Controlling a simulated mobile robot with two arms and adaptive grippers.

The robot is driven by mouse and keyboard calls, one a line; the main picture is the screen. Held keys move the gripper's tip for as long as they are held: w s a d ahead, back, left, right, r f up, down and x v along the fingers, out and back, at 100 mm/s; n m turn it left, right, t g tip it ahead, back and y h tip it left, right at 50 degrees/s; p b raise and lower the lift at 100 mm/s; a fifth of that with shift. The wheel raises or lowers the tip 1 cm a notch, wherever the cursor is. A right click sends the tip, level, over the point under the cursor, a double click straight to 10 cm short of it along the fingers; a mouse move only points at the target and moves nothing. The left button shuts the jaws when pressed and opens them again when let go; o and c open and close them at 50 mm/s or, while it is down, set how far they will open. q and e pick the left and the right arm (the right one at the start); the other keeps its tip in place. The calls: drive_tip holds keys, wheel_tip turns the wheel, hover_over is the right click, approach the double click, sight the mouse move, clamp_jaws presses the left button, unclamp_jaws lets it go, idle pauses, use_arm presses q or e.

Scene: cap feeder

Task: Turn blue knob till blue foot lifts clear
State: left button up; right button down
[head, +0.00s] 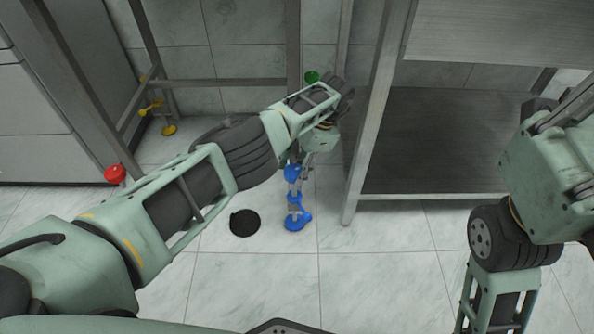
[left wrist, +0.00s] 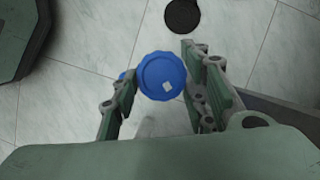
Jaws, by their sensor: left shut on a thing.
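The blue knob (head: 292,172) is on a leg assembly low over the floor, near the middle of the head view. In the left wrist view the round knob (left wrist: 162,76), with a small white mark, sits between the fingers. My left gripper (head: 301,163) reaches down from above and is shut on the knob; its arm hides part of it in the head view. The blue foot (head: 297,222) is below the knob, at the floor tiles; I cannot tell whether it touches them. In the left wrist view the knob mostly hides it. My right gripper is out of view.
A black round floor drain (head: 245,223) lies left of the blue foot. A red knob (head: 115,174), a green knob (head: 312,77) and a yellow foot (head: 169,130) are on the frame. A metal shelf unit (head: 440,150) stands right. The front floor is clear.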

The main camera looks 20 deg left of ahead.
use_arm(q)
drive_tip(key=shift+s+f, duration=0.25)
drive_tip(key=o, duration=1.1)
drive_tip(key=shift+w+r, duration=0.1)
drive_tip(key=shift+w, duration=0.05)
drive_tip(key=shift+w+r, duration=0.1)
drive_tip(key=shift+w, duration=0.05)
